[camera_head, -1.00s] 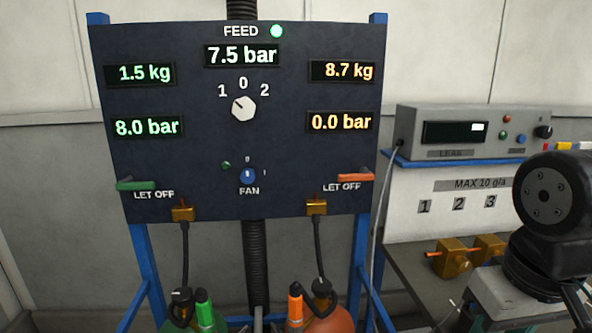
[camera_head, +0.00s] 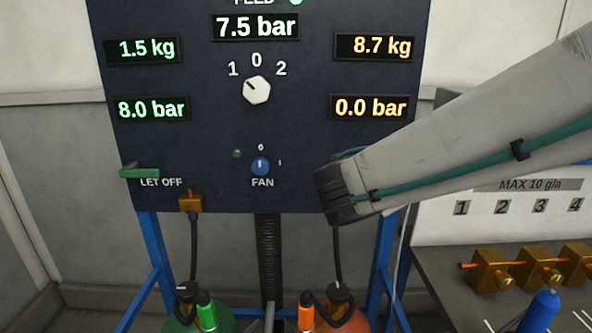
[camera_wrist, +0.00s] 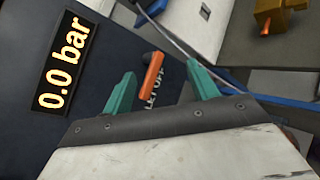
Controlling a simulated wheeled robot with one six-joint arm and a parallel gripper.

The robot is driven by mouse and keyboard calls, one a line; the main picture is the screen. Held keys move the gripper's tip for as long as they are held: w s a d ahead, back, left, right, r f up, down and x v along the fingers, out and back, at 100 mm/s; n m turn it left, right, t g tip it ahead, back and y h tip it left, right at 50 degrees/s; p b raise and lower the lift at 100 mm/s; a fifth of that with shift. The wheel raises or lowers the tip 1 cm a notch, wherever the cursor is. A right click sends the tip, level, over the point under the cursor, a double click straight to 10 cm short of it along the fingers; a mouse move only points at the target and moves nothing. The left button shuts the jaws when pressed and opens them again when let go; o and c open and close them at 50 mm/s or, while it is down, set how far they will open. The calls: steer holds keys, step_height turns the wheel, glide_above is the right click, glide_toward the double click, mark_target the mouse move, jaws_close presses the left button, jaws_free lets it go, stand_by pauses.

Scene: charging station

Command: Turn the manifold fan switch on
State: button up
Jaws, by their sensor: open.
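The blue fan switch (camera_head: 260,167) is a small round knob above the FAN label on the dark panel (camera_head: 200,190). Its white mark points up toward 0; a 1 is printed to its right. A small dark green lamp (camera_head: 237,153) sits at its upper left. My gripper (camera_wrist: 162,70) is open, its teal fingers apart near the panel's lower right. The orange let-off lever (camera_wrist: 152,73) appears between the fingers in the wrist view; I cannot tell if they touch it. The fan switch is not in the wrist view. In the head view my arm covers that lever and no fingers show.
A white selector knob (camera_head: 257,90) sits above the fan switch, pointing toward 1. A green let-off lever (camera_head: 140,173) sticks out at the panel's left. Hoses and green and orange bottles stand below. Brass fittings (camera_head: 490,268) are on the right bench. Space before the fan switch is clear.

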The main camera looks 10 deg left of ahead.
steer(key=a+f+n+t+y, duration=0.2)
steer(key=a+n+t+y, duration=0.35)
steer(key=a, duration=1.25)
steer(key=n+g+y, duration=0.2)
steer(key=n+y, duration=0.3)
steer(key=n, duration=0.2)
glide_toward(260, 168)
steer(key=w, duration=0.1)
steer(key=shift+n, duration=0.25)
steer(key=x, duration=0.6)
steer(key=shift+w+a+f, duration=0.1)
steer(key=shift+w+a, duration=0.15)
steer(key=shift+w, duration=0.55)
steer(key=c, duration=1)
